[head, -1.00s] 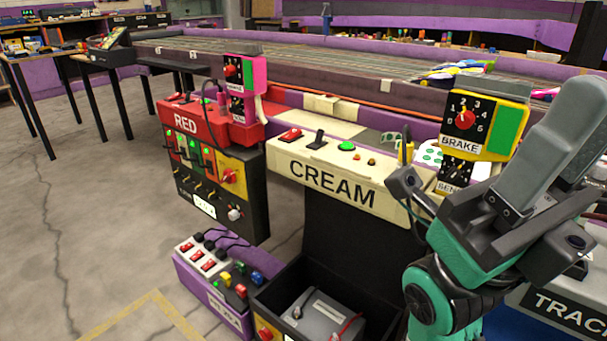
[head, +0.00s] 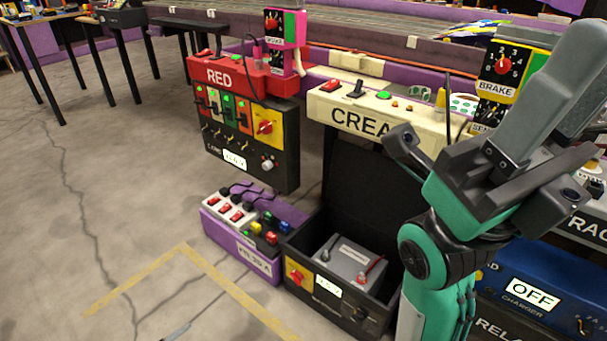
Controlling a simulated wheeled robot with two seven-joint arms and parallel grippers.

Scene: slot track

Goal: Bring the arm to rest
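My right arm comes in from the lower right, with a green and black wrist. My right gripper (head: 596,66) points up and to the right, and its grey fingers lie close side by side with nothing seen between them. It is raised in front of the right end of the cream control panel (head: 350,112) and the yellow brake box (head: 502,68). It hides part of both, and I cannot tell how far it is from them. My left gripper is out of view.
A red panel (head: 238,78) hangs left of the cream one. On the floor stand a purple switch box (head: 228,238) and an open black battery case (head: 300,262). A blue charger (head: 560,305) reading OFF is at the lower right.

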